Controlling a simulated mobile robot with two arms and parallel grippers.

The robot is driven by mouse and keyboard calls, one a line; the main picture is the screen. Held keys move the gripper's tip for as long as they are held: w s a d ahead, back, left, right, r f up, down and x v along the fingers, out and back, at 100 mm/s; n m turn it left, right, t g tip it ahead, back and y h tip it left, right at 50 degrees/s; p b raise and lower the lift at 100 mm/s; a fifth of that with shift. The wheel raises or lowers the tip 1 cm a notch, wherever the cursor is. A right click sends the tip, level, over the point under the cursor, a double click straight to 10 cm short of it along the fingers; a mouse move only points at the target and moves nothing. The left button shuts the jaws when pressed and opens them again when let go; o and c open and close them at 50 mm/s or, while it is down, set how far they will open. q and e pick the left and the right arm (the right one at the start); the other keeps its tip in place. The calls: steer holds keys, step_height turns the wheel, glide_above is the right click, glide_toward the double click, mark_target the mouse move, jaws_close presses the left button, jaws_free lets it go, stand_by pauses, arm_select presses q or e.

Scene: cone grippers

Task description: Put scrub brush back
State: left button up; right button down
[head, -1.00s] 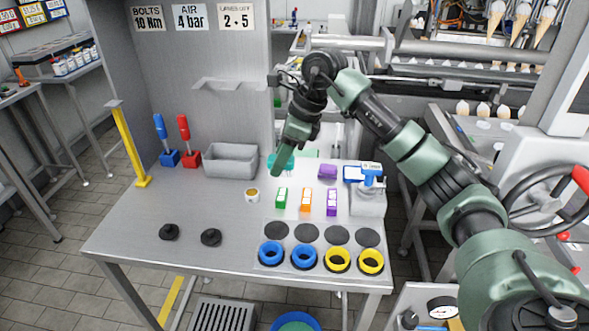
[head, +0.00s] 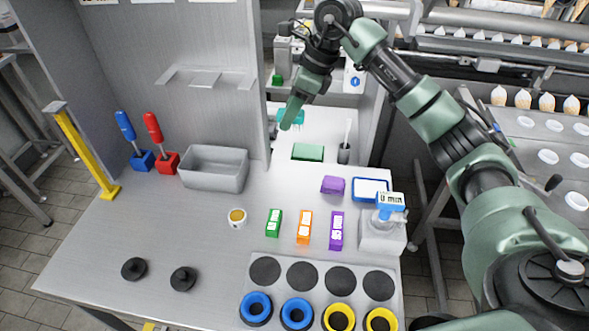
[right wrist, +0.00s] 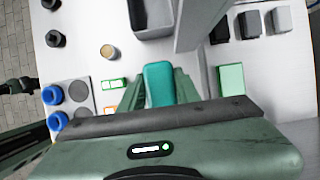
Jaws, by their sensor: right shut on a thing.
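My right gripper (head: 291,114) reaches over the table from the upper right and points down. It is shut on a teal block-shaped thing, which I take to be the scrub brush (head: 300,116). In the right wrist view the teal brush (right wrist: 159,83) sits between the two green fingers (right wrist: 159,92). It is held above the bench, near the edge of the grey upright panel (head: 215,45). Its underside is hidden. My left gripper is not in view.
A green block (head: 308,152) and a dark cup with a white stick (head: 344,153) stand behind the panel line. A grey bin (head: 214,168), red (head: 165,162) and blue (head: 142,160) holders stand left. Small boxes, a brown-filled cup (head: 237,218) and rings are in front.

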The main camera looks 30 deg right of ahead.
mark_target(290, 129)
steer(key=f, duration=0.1)
steer(key=f+p, duration=0.1)
steer(key=f, duration=0.2)
steer(key=shift+s+a+f, duration=0.1)
steer(key=shift+s+f, duration=0.15)
steer(key=shift+f, duration=0.1)
step_height(290, 129, down, 10)
steer(key=p, duration=0.2)
steer(key=shift+w+r+p, duration=0.1)
steer(key=shift+r+p, duration=0.1)
steer(key=shift+p, duration=0.15)
steer(key=shift+f, duration=0.55)
step_height(290, 129, down, 4)
steer(key=shift+f+p, duration=0.1)
steer(key=shift+p, duration=0.5)
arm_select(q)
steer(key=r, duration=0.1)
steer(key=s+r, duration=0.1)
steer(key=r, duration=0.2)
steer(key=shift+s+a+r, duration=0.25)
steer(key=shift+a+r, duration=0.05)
arm_select(e)
steer(key=shift+f+b, duration=0.2)
steer(key=shift+b, duration=0.1)
steer(key=c, duration=1)
jaws_free()
steer(key=shift+r, duration=0.1)
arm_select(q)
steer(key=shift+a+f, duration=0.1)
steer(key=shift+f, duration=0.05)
